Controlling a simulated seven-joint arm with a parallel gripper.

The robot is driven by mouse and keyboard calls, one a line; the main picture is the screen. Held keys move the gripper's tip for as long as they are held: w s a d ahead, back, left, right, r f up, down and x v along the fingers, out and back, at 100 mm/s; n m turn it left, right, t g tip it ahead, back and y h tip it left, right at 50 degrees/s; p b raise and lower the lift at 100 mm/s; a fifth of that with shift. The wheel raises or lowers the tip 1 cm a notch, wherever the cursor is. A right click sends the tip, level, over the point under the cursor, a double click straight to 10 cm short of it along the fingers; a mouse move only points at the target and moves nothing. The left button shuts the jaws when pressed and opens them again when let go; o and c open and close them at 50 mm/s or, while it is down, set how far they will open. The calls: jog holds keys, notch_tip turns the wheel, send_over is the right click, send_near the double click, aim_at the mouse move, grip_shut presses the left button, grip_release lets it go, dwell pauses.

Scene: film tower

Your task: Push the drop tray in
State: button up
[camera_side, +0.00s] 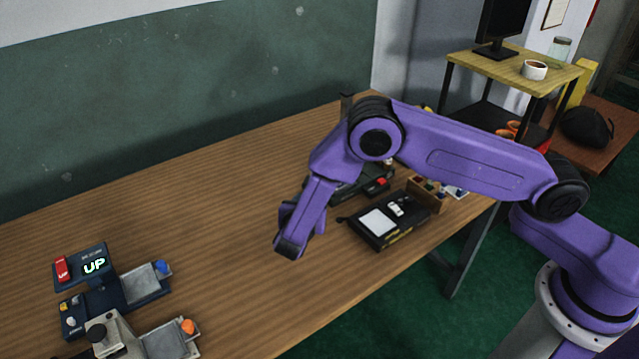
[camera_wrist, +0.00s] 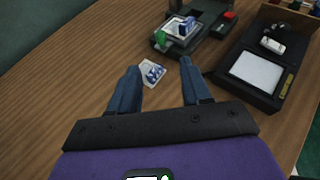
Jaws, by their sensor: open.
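My gripper (camera_wrist: 161,72) is open and empty, its two blue fingers apart above the table. A blue-and-white packet (camera_wrist: 152,73) shows between and beyond the fingertips, apparently on the wood. Ahead is a dark unit (camera_wrist: 205,30) with a grey tray (camera_wrist: 171,43) sticking out toward me. The tray has a green knob (camera_wrist: 161,37), and a small blue-and-white box (camera_wrist: 187,26) is on or behind it. In the side view, two similar trays stick out at the lower left, one with a blue knob (camera_side: 161,267), one with an orange knob (camera_side: 187,327). Which is the drop tray I cannot tell.
A black box with a white pad (camera_side: 378,222) and a small white car (camera_side: 396,207) lies right of my gripper. The middle of the wooden table (camera_side: 210,215) is clear. A shelf (camera_side: 510,70) stands behind.

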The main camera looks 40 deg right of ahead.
jog(key=x, duration=1.5)
jog(key=shift+c, duration=0.3)
